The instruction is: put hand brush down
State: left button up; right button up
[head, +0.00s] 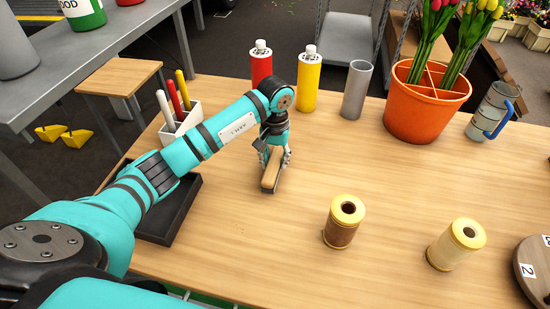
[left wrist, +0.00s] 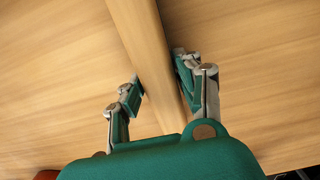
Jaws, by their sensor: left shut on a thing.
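The hand brush (head: 270,176) has a long, light wooden back with a darker underside. It is at the middle of the wooden table, end towards me. My left gripper (head: 275,155) reaches down over it and is shut on it. In the left wrist view the brush (left wrist: 150,40) runs as a wooden bar between the two fingers of my left gripper (left wrist: 160,82). The brush is low over the tabletop; I cannot tell whether it touches. Its far end is hidden by the gripper. My right gripper is not in view.
Two thread spools (head: 344,220) (head: 456,244) stand to the right on the table (head: 290,260). A black tray (head: 172,222) lies left, partly under my arm. A pen holder (head: 180,125), red bottle (head: 261,63), yellow bottle (head: 308,80), grey cylinder (head: 356,90) and orange tulip pot (head: 425,105) stand behind.

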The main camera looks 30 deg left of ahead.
aim_at(275, 157)
pick_arm(q)
jog(key=shift+f, duration=0.15)
jog(key=o, duration=1.1)
jog(key=shift+r, duration=0.25)
notch_tip(275, 157, up, 10)
jog(key=shift+r+b, duration=0.25)
jog(key=shift+b, duration=0.45)
jog(key=shift+r, duration=0.65)
